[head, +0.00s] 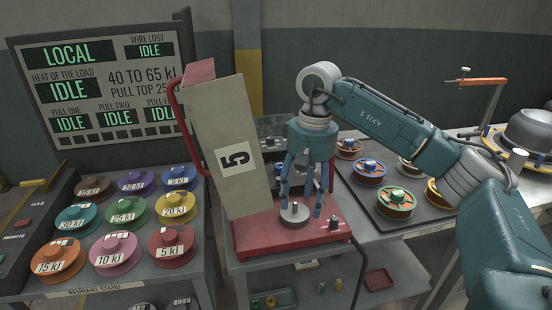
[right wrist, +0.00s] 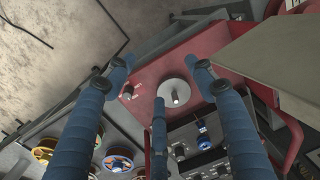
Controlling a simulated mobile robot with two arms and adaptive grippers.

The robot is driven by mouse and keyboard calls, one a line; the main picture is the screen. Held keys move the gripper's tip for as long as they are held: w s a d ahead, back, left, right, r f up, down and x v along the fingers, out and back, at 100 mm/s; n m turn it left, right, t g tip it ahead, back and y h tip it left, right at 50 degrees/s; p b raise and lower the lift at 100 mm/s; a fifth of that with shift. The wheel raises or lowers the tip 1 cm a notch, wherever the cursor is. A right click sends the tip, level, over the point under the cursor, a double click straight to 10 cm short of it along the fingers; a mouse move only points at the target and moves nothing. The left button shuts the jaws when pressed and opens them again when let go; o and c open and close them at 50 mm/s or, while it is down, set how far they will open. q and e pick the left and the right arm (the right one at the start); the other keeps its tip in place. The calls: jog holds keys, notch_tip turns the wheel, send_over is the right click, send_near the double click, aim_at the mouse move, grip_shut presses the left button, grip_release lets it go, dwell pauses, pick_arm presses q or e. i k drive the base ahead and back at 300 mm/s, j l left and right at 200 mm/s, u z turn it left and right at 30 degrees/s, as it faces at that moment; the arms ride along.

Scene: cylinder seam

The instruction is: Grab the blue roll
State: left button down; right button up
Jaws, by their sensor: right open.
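A blue roll (head: 179,178) with a small white label sits at the back right of the remnant stand on the left. A teal roll (head: 76,218) marked 30 kl lies in the stand's middle row. My right gripper (head: 302,200) points down with its fingers spread, empty, over the red machine (head: 255,232). A grey disc with a centre post (head: 295,212) lies below the fingers; it also shows between them in the right wrist view (right wrist: 176,93). This gripper is well to the right of the blue roll. My left gripper is not in view.
Other coloured rolls surround the blue one closely. A dark tray (head: 420,217) with several rolls, some with blue hubs, is at the right. A display board (head: 105,85) stands behind.

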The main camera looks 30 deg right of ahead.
aim_at(278, 169)
jog(key=i+l, duration=0.15)
jog(key=i, duration=0.35)
jog(key=i+l, duration=0.2)
jog(key=i, duration=0.25)
